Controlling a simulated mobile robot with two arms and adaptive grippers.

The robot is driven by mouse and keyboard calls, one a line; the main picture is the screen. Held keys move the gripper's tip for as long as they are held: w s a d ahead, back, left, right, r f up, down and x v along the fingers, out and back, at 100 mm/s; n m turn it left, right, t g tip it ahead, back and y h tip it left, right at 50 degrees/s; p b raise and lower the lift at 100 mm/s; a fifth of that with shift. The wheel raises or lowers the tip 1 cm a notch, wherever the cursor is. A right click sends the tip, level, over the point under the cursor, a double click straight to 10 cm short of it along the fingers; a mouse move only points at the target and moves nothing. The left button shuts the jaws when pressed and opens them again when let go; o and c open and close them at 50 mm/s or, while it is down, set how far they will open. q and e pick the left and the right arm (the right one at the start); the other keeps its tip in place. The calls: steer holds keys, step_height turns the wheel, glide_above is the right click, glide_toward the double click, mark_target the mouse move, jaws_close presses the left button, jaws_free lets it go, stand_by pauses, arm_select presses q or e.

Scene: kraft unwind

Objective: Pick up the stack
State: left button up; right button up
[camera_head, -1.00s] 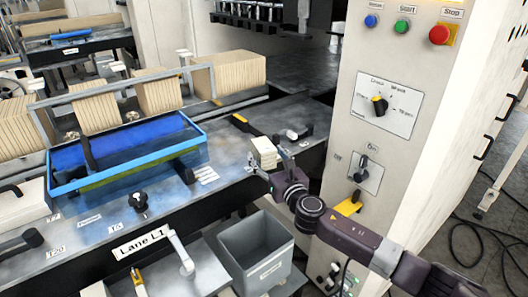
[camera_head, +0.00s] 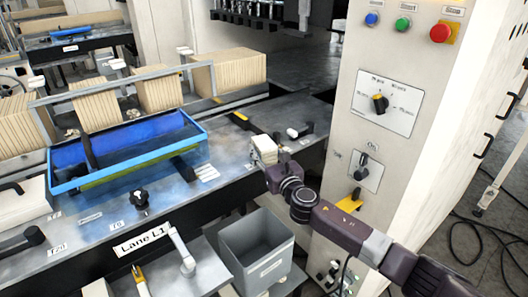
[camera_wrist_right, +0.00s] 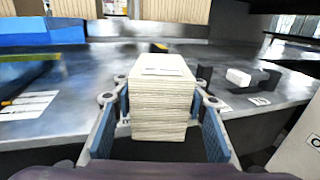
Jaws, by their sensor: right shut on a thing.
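The stack (camera_head: 264,148) is a small block of pale, cream sheets near the right end of the metal table. In the right wrist view the stack (camera_wrist_right: 160,95) stands upright between the two blue finger pads, with a small label on its top. My right gripper (camera_head: 268,164) is shut on the stack; its fingers (camera_wrist_right: 160,118) lie along both sides of it. Whether the stack's underside touches the table is hidden. My left gripper is not in view.
A blue tray (camera_head: 62,187) and rows of brown kraft sheets (camera_head: 232,76) are on the table to the left. A grey bin (camera_head: 258,238) stands below the table edge. A control cabinet (camera_head: 385,60) with buttons rises close on the right.

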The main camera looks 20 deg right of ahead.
mark_target(264, 142)
steer(key=shift+r, duration=0.5)
step_height(264, 142, up, 19)
steer(key=shift+f+p, duration=0.1)
steer(key=shift+p, duration=0.65)
